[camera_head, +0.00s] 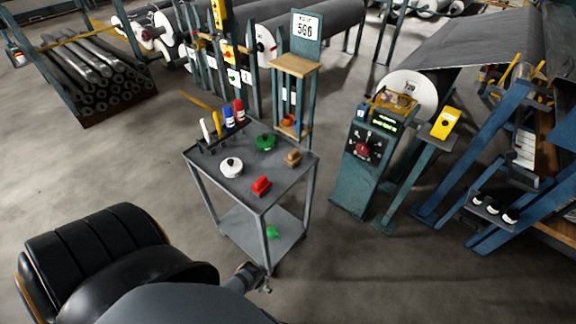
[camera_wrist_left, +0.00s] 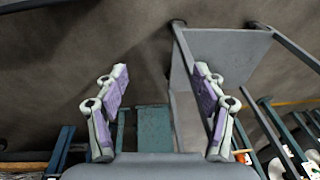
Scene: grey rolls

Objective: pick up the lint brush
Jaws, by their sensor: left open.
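A grey cart (camera_head: 235,188) stands in the middle of the head view. On its top lie a red block-shaped item (camera_head: 261,186) near the front corner and a brown item (camera_head: 292,158) at the right edge. Either could be the lint brush; I cannot tell which. My left gripper (camera_head: 264,285) is low in front of the cart, below its top and apart from both items. In the left wrist view its two fingers (camera_wrist_left: 160,100) are spread with nothing between them. That view shows a grey cart panel (camera_wrist_left: 225,55) but neither item. My right gripper is out of view.
The cart top also holds a white round item (camera_head: 231,167), a green round item (camera_head: 265,142), blue and red bottles (camera_head: 234,113) and a tool holder. A green item (camera_head: 272,232) lies on the lower shelf. A teal control stand (camera_head: 352,178) is to the right. Floor left is clear.

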